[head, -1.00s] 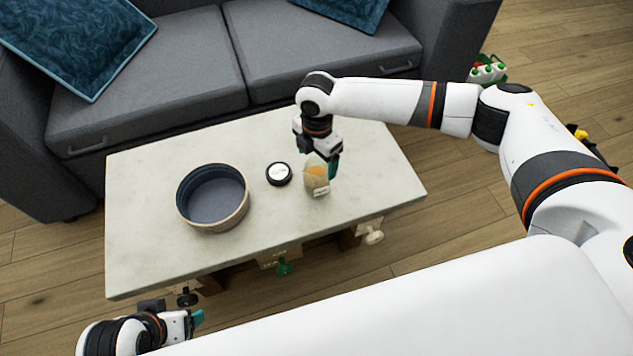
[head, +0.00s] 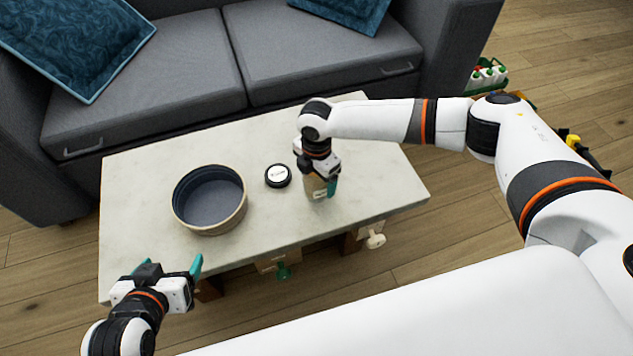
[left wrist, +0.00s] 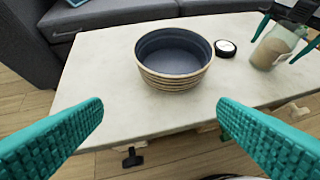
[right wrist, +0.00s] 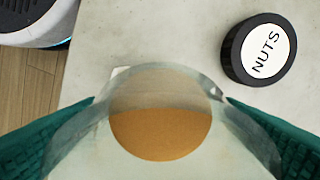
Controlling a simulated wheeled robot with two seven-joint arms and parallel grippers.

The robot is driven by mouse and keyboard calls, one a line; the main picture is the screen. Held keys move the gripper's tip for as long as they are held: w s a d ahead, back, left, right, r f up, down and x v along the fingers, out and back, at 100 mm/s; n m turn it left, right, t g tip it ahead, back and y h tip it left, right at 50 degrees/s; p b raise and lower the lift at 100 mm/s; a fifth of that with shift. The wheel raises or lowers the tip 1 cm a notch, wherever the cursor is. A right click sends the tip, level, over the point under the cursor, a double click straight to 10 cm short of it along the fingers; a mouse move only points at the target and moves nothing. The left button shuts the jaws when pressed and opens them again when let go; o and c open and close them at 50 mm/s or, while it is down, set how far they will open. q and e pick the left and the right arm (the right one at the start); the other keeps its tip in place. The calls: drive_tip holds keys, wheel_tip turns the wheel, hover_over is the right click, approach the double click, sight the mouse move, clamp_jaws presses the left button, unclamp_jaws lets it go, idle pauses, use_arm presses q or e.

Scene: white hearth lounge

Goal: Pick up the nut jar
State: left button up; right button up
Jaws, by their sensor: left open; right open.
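The nut jar (head: 318,190) is a clear open jar with tan contents, standing on the table right of the middle. My right gripper (head: 322,184) is over it from above, open, with one finger on each side of the jar. In the right wrist view the jar (right wrist: 160,125) fills the space between the teal fingers; whether they touch it I cannot tell. The jar also shows in the left wrist view (left wrist: 270,50). A black lid (head: 278,176) with a white "NUTS" label (right wrist: 262,50) lies beside it. My left gripper (head: 160,272) is open and empty at the table's front left.
A round bowl (head: 210,228), dark blue inside, stands on the pale table (head: 140,190) left of the lid. A grey sofa (head: 150,90) is close behind the table. Knobs (head: 375,240) stick out below the front edge. The table's right end is clear.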

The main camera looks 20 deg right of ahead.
drive_tip(key=shift+c, duration=0.3)
drive_tip(key=c, duration=1.2)
drive_tip(key=shift+o, duration=0.2)
drive_tip(key=shift+r, duration=0.1)
drive_tip(key=shift+r, duration=0.25)
use_arm(q)
drive_tip(key=s+a+f+g+y+p, duration=0.1)
drive_tip(key=s+a+f+g+p, duration=0.1)
drive_tip(key=s+g, duration=0.3)
drive_tip(key=shift+s+a+f+g+p, duration=0.15)
drive_tip(key=shift+s+a+g+p, duration=0.4)
drive_tip(key=shift+s, duration=1.55)
use_arm(e)
wheel_tip(320, 180, up, 9)
drive_tip(key=shift+r, duration=0.2)
